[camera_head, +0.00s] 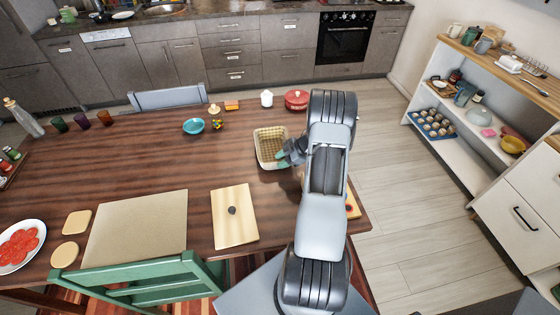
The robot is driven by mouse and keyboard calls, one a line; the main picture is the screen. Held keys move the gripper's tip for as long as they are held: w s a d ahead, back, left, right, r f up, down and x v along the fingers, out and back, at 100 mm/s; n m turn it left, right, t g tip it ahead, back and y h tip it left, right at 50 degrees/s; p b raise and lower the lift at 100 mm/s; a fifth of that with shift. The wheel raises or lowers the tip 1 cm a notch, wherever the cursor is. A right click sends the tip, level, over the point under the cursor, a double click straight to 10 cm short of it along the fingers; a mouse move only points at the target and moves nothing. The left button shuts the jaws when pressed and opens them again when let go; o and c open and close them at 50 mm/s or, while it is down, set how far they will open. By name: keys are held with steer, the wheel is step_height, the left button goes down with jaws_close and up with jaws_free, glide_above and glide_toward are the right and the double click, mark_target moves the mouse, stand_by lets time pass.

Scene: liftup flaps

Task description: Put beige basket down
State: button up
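The beige basket (265,160) is on or just above the dark wooden table (150,160), left of my arm; I cannot tell whether its base touches the wood. It looks upright, with a checked lining inside. My gripper (288,156) is at the basket's right side, its greenish fingertips overlapping the rim. My own arm hides part of the gripper, so I cannot see whether the fingers are closed on the rim.
A red pot (296,99), a white jar (267,99) and a blue bowl (194,126) stand behind the basket. A cutting board (234,216) lies in front. A green chair (135,281) is at the near edge. Bare table lies left of the basket.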

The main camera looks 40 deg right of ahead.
steer(key=v, duration=1.1)
steer(key=w+a+r+m+t+h, duration=0.2)
steer(key=w+r+h, duration=0.15)
steer(key=r, duration=0.25)
steer(key=w+a+r+m+t+h, duration=0.1)
steer(key=w+a+r+t+h, duration=0.1)
steer(key=w+a+r+t, duration=0.3)
steer(key=w+r+m+h, duration=0.2)
steer(key=w+r+h, duration=0.1)
steer(key=r, duration=0.5)
steer(key=s+a+r+m+g+h, duration=0.1)
steer(key=s+a+r+m+h, duration=0.3)
steer(key=a+m, duration=0.1)
steer(key=s+a+f+m+g+y, duration=0.2)
steer(key=s+a+f+g, duration=0.1)
steer(key=s+a, duration=0.6)
steer(key=s+a+f+m+g+y, duration=0.1)
steer(key=s+a+f+g+y, duration=0.2)
steer(key=s+a, duration=0.6)
steer(key=shift+s+f+m+g+b, duration=0.2)
steer(key=shift+s+m+g+b, duration=0.2)
steer(key=shift+s+g, duration=0.45)
steer(key=shift+s+a, duration=0.1)
steer(key=shift+s, duration=0.05)
steer(key=shift+s, duration=0.2)
